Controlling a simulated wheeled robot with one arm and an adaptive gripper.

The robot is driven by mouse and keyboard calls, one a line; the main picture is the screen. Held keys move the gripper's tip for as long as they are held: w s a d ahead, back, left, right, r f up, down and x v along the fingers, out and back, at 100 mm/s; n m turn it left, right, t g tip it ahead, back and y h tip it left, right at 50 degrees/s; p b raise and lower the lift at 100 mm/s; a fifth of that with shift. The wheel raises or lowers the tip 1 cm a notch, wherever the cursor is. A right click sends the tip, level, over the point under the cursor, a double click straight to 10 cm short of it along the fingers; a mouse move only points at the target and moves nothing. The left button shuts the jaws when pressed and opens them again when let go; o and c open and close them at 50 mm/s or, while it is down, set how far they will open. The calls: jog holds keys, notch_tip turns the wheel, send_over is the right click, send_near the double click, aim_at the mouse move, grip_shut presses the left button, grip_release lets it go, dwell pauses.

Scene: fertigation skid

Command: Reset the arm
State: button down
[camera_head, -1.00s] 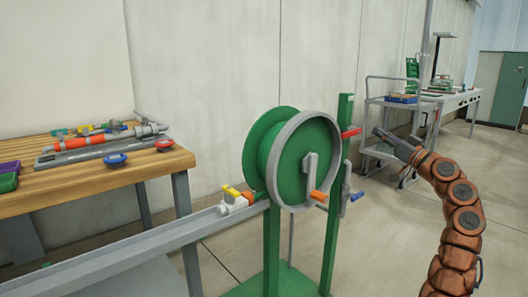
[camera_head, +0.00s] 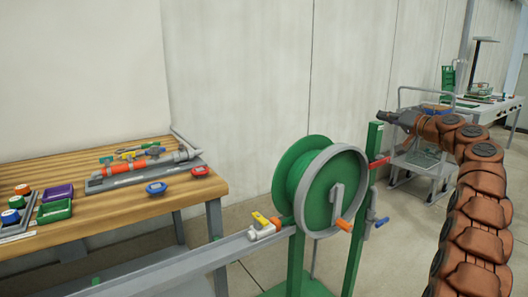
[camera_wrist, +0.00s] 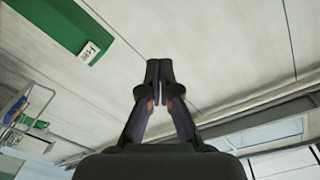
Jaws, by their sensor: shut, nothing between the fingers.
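My gripper (camera_head: 383,116) is at the end of my copper-coloured arm, at the right of the head view, in front of the grey wall. It appears close to the top of the green reel stand's post (camera_head: 374,138); I cannot tell the gap in depth. In the wrist view my gripper (camera_wrist: 159,68) has its two dark fingers together with nothing held. Beyond them are the pale wall and a green post or panel with a small white label (camera_wrist: 90,50) at the upper left.
A green hose reel (camera_head: 325,190) with an orange-handled crank stands in the middle. A wooden bench (camera_head: 120,215) at left holds an orange filter assembly (camera_head: 133,167), gauges and small bins. A grey rail (camera_head: 190,262) crosses the front. A grey cart (camera_head: 425,160) and another table stand behind my arm.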

jog(key=s+a+r+g+p, duration=0.3)
jog(key=a+p, duration=0.1)
jog(key=a, duration=0.6)
jog(key=s+a+f+g+h+p, duration=0.15)
jog(key=s+a+g+p, duration=0.65)
jog(key=s+a, duration=1)
jog(key=s+f+n+g+h+p, duration=0.15)
jog(key=s+p, duration=0.25)
jog(key=s, duration=0.7)
jog(key=s+f+g+h+p, duration=0.1)
jog(key=s+f+g+p, duration=0.15)
jog(key=s, duration=0.85)
jog(key=s+d+f+g+h+p, duration=0.1)
jog(key=s+d+h+p, duration=0.1)
jog(key=s, duration=0.9)
jog(key=s+d+f+g+h+p, duration=0.1)
jog(key=s+d+p, duration=0.4)
jog(key=s, duration=0.6)
jog(key=shift+d+f+g+h, duration=0.2)
jog(key=shift+f+g+h, duration=0.1)
jog(key=shift+h, duration=0.6)
jog(key=shift+s, duration=0.1)
